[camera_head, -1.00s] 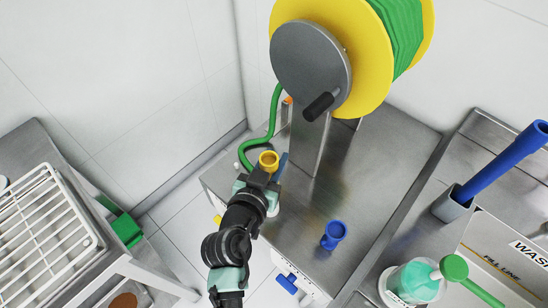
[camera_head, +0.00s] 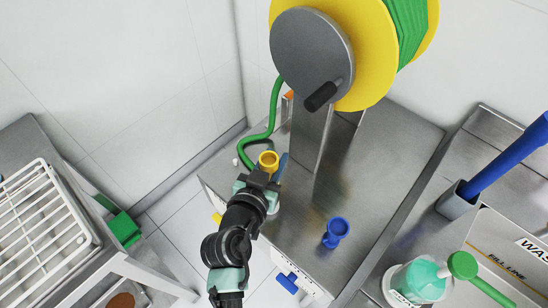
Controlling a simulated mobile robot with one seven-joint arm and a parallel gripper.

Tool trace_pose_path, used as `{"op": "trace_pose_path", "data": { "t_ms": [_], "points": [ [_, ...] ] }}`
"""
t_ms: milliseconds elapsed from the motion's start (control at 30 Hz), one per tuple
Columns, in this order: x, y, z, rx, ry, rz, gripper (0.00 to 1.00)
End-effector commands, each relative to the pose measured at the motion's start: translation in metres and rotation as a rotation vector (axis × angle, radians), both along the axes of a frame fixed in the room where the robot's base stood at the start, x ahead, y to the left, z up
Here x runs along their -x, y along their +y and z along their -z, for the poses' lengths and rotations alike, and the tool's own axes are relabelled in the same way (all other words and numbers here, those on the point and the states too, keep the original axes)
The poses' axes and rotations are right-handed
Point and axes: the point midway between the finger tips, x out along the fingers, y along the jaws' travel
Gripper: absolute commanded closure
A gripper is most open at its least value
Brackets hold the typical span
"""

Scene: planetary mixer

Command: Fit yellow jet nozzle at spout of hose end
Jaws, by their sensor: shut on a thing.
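The yellow nozzle (camera_head: 268,159) is a short ring-topped piece at the tip of my gripper (camera_head: 263,174), which is shut on it. The green hose (camera_head: 272,118) comes down from the reel and curves left behind the nozzle. A blue part (camera_head: 282,166) shows just right of the nozzle, near the hose's lower end. The hose end's spout is hidden or too small to make out. I cannot tell whether the nozzle touches it.
The hose reel (camera_head: 312,55) with its yellow drum and black crank stands behind on the steel bench (camera_head: 372,190). A blue nozzle (camera_head: 336,231) stands on the bench to the right. A white rack (camera_head: 40,225) is at the left.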

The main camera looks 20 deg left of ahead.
Motion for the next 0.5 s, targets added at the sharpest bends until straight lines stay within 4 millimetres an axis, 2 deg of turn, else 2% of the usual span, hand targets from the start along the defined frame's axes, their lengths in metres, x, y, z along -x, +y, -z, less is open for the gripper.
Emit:
{"op": "trace_pose_path", "data": {
  "t_ms": [500],
  "points": [
    [0.0,0.0,0.013,0.0,-0.001,0.0,1.0]
  ]
}}
